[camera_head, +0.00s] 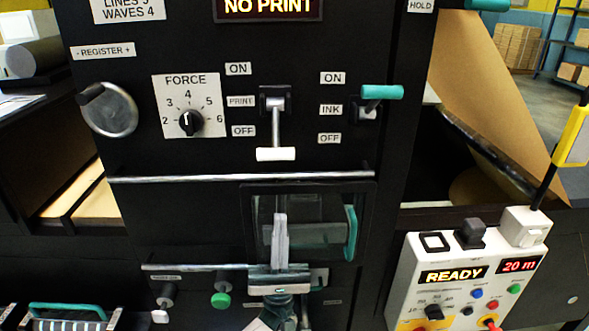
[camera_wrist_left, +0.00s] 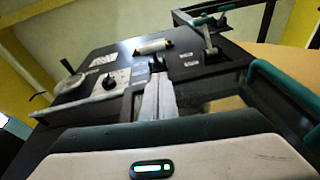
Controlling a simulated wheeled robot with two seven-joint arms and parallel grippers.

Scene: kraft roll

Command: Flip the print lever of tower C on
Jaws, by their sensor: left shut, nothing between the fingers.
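The print lever (camera_head: 276,154) has a white bar handle on a metal stem and hangs down from its pivot, with the handle by the OFF label (camera_head: 243,131). The ON label (camera_head: 238,69) is above. My left gripper (camera_head: 280,220) points up below the lever, in front of a dark-framed window. Its fingers are shut and empty, apart from the handle. My right gripper is not in view. No tower letter is readable.
The ink lever (camera_head: 381,93), with a teal handle, stands to the right. A metal rail (camera_head: 240,178) crosses the panel between the handle and my left gripper. A force knob (camera_head: 190,122) is at left. The display (camera_head: 268,8) reads NO PRINT. A control box (camera_head: 468,270) stands lower right.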

